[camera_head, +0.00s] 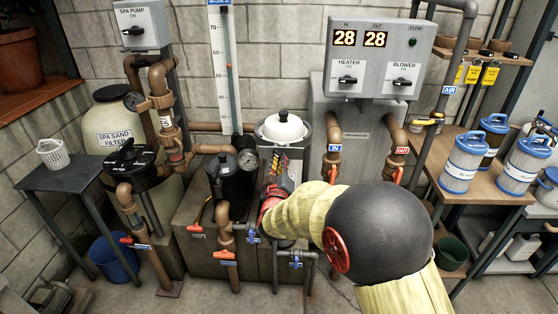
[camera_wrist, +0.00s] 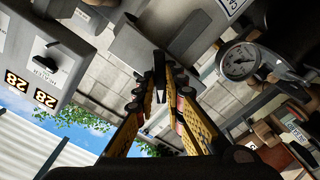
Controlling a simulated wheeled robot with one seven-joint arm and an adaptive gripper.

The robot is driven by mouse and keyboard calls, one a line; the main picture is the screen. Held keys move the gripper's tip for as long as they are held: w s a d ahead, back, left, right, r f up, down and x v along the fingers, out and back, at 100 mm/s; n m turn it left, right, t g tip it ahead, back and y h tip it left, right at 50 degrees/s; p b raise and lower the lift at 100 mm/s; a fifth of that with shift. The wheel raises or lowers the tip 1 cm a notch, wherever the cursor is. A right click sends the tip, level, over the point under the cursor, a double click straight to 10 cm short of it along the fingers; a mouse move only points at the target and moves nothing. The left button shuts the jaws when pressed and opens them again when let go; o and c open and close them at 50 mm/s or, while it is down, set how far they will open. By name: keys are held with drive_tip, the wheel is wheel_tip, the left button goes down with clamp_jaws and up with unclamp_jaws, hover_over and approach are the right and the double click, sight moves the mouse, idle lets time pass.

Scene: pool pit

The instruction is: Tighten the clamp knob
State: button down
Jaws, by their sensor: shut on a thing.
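The black filter canister (camera_head: 232,185) stands at the middle of the head view, with a round pressure gauge (camera_head: 248,160) on its upper right. The gauge also shows large at the right of the wrist view (camera_wrist: 240,61). My gripper (camera_wrist: 160,78) has its yellow and black fingers drawn together on a small dark piece between the tips, which appears to be the clamp knob (camera_wrist: 159,62). The knob is mostly covered by the fingers. In the head view my arm comes in from the lower right, and its wrist hides the knob beside the canister.
A white-lidded vessel (camera_head: 283,128) stands just behind my gripper. Brown pipes (camera_head: 223,240) with red-handled valves run in front of the canister. A grey control box (camera_head: 375,55) hangs above right. A bench with blue and white cartridges (camera_head: 466,160) is at the right.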

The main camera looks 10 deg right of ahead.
drive_tip(key=m, duration=0.9)
drive_tip(key=shift+f, duration=0.15)
drive_tip(key=c, duration=1.8)
unclamp_jaws()
drive_tip(key=shift+o, duration=0.2)
drive_tip(key=v, duration=0.7)
drive_tip(key=shift+p, duration=0.3)
